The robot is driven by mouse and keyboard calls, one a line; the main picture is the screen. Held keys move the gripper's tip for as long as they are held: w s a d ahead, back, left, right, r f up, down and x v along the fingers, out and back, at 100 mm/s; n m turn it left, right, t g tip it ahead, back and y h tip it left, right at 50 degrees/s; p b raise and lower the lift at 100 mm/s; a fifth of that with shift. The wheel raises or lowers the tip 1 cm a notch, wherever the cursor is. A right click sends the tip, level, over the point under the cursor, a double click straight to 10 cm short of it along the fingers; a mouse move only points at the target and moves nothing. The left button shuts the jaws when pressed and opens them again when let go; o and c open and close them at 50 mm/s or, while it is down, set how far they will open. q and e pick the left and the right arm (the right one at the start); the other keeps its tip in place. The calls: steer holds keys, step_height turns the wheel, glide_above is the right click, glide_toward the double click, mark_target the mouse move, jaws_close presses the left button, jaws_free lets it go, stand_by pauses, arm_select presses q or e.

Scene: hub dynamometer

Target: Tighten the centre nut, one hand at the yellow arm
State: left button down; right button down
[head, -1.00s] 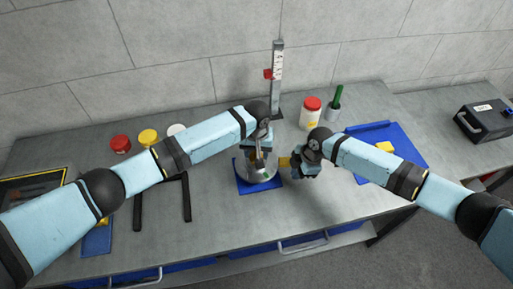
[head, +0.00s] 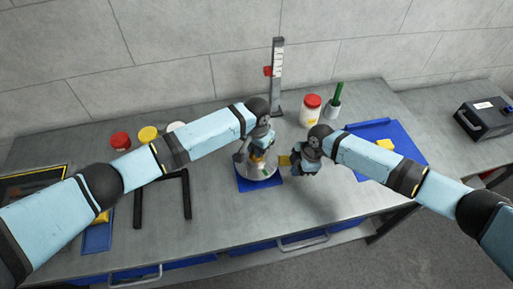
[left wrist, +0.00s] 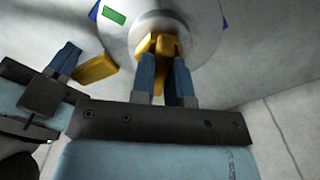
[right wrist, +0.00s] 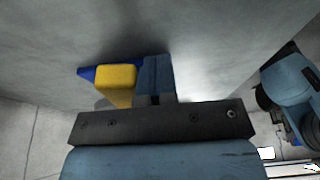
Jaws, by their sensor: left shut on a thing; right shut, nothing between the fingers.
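The hub is a round silver disc (head: 248,173) on a blue base (head: 262,186), with a yellow centre nut (left wrist: 158,45) at its middle in the left wrist view. My left gripper (left wrist: 164,72) is shut on this nut from above. The yellow arm (head: 284,160) sticks out to the right of the disc; its end also shows in the left wrist view (left wrist: 96,68) and right wrist view (right wrist: 117,78). My right gripper (right wrist: 155,72) is shut and empty, beside the yellow arm; whether they touch is unclear. A green mark (left wrist: 113,15) lies on the disc.
A ruler post (head: 277,80) stands behind the hub. A red-lidded jar (head: 311,112) and a cup with a green handle (head: 334,105) stand behind my right arm. A blue tray (head: 410,152) lies at right. Several lidded pots and a black frame (head: 138,205) are at left.

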arm_select(q)
steer(key=m, duration=0.7)
arm_select(e)
steer(key=shift+w, duration=0.1)
steer(key=shift+w, duration=1.45)
steer(key=shift+w+a, duration=0.1)
steer(key=shift+w+a, duration=0.15)
steer(key=shift+w, duration=0.55)
steer(key=shift+w+a, duration=0.15)
steer(key=shift+w, duration=0.5)
